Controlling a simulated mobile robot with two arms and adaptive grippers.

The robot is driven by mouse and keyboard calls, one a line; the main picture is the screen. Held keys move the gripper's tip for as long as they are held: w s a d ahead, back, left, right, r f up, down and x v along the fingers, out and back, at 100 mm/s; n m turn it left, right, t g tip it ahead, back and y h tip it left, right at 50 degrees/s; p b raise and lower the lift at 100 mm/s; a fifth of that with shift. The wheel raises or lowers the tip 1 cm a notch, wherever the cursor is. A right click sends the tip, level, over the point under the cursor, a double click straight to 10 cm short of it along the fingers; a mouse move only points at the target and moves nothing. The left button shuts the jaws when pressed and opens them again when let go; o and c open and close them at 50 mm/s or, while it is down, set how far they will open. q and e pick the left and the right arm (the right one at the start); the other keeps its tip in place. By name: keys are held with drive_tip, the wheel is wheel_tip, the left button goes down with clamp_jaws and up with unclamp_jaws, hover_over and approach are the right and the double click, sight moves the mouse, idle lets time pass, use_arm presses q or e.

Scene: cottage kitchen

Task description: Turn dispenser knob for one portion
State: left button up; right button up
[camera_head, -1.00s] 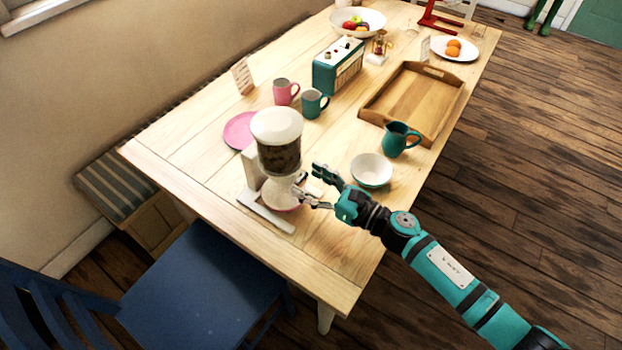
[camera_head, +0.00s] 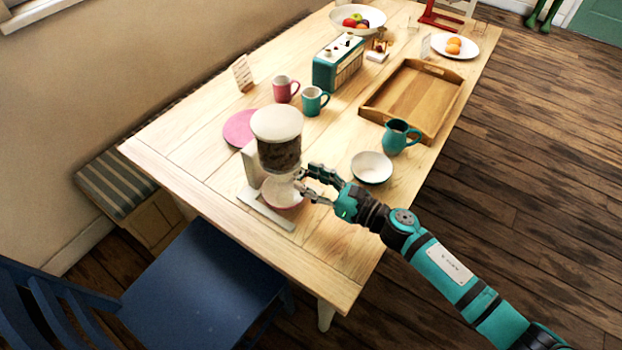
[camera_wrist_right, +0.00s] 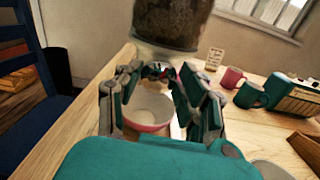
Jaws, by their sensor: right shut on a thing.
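The dispenser (camera_head: 279,154) stands near the table's front left corner, with a white lid and a clear hopper of dark brown food. Its hopper also fills the top of the right wrist view (camera_wrist_right: 172,22). The dispenser knob (camera_wrist_right: 157,71) is mostly hidden between my fingers. My right gripper (camera_head: 303,184) is shut on the knob, at the right side of the dispenser below the hopper. A bowl with a pink outside (camera_head: 282,193) sits under the outlet; it also shows below my fingers in the right wrist view (camera_wrist_right: 148,108). My left gripper is out of view.
A white bowl (camera_head: 371,168) and a teal jug (camera_head: 400,137) stand right of the dispenser. A pink plate (camera_head: 239,128), a pink mug (camera_head: 285,89) and a teal mug (camera_head: 313,101) stand behind it. A wooden tray (camera_head: 440,72) lies farther right. A blue chair (camera_head: 200,285) stands at the front.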

drive_tip(key=m, duration=0.5)
drive_tip(key=shift+w+d, duration=0.1)
drive_tip(key=m+p, duration=0.1)
drive_tip(key=m, duration=0.3)
drive_tip(key=shift+m, duration=0.4)
drive_tip(key=m+p, duration=0.1)
drive_tip(key=m, duration=0.4)
drive_tip(key=shift+w+f+p, duration=0.1)
drive_tip(key=shift+f+p, duration=0.05)
drive_tip(key=shift+p, duration=0.2)
drive_tip(key=m+p, duration=0.1)
drive_tip(key=m, duration=0.4)
drive_tip(key=shift+f+m, duration=0.15)
drive_tip(key=shift+m, duration=0.25)
drive_tip(key=o, duration=1.2)
drive_tip(key=shift+d, duration=0.1)
